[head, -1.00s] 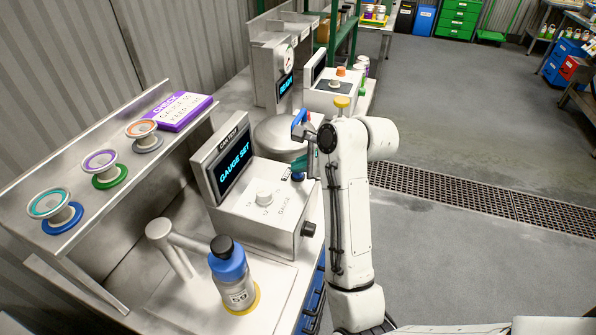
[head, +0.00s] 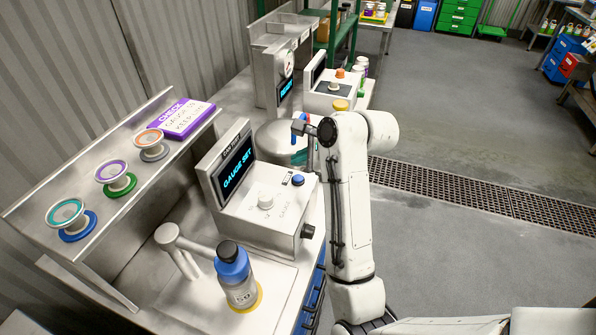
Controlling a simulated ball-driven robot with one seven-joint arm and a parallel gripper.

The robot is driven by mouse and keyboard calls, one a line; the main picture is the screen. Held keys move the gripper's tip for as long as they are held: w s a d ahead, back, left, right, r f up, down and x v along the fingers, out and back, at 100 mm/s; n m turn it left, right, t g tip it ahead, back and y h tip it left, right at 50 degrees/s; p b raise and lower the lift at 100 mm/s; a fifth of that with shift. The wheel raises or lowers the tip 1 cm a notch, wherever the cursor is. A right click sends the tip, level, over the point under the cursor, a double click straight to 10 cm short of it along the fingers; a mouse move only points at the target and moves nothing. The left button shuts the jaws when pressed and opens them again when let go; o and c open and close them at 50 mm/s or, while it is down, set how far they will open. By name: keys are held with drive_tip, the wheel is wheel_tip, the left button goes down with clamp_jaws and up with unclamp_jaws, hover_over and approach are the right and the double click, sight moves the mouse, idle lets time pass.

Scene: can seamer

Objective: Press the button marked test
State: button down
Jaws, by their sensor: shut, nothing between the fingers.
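A grey console (head: 265,213) stands on the bench with a screen (head: 236,167) reading "GAUGE SET". A blue button (head: 298,180) sits at its back right corner, beside a small dark label I cannot read. I cannot make out the word "test" on any button. My gripper (head: 309,163) is shut and empty, pointing down just behind the blue button and apart from it in the picture. My own arm partly hides it.
Gauge spools (head: 116,179) and a purple sign (head: 180,119) sit on the left shelf. A steel drum (head: 277,140) and a second console (head: 332,98) stand behind.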

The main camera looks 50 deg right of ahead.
drive_tip(key=shift+r+p, duration=1)
drive_tip(key=shift+r, duration=0.3)
